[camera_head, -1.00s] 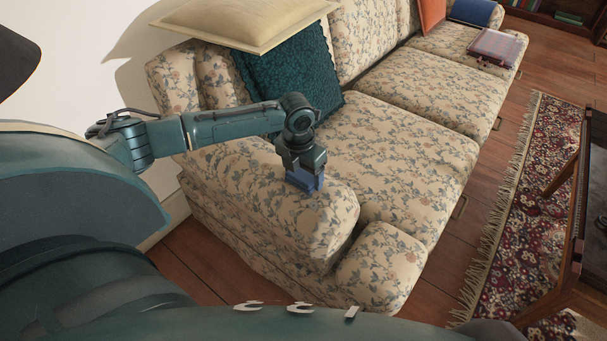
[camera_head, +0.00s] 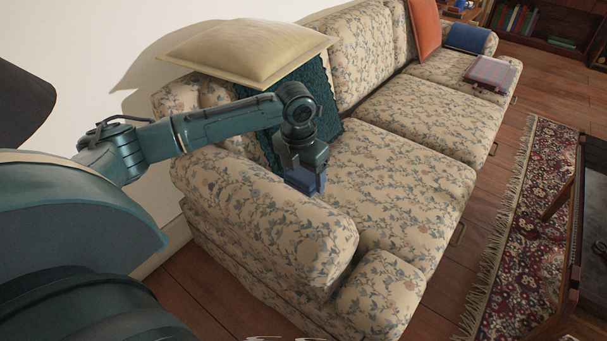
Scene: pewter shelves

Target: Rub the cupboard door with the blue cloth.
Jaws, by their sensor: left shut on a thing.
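My left gripper (camera_head: 304,172) is shut on the blue cloth (camera_head: 303,182), which shows as a small dark blue patch at its fingertips. Gripper and cloth appear in front of the inner edge of the sofa's near armrest, beside the seat. I cannot tell whether the cloth touches the sofa. Most of the cloth is hidden by the gripper. My right gripper is out of view. No cupboard door can be made out.
A floral sofa (camera_head: 415,158) fills the middle, with a cream cushion (camera_head: 250,50) and a teal cushion (camera_head: 322,95) at its near end. A dark table (camera_head: 575,225) stands on a patterned rug (camera_head: 535,220) at right. A bookshelf (camera_head: 560,22) is at the back. Bare wooden floor lies between.

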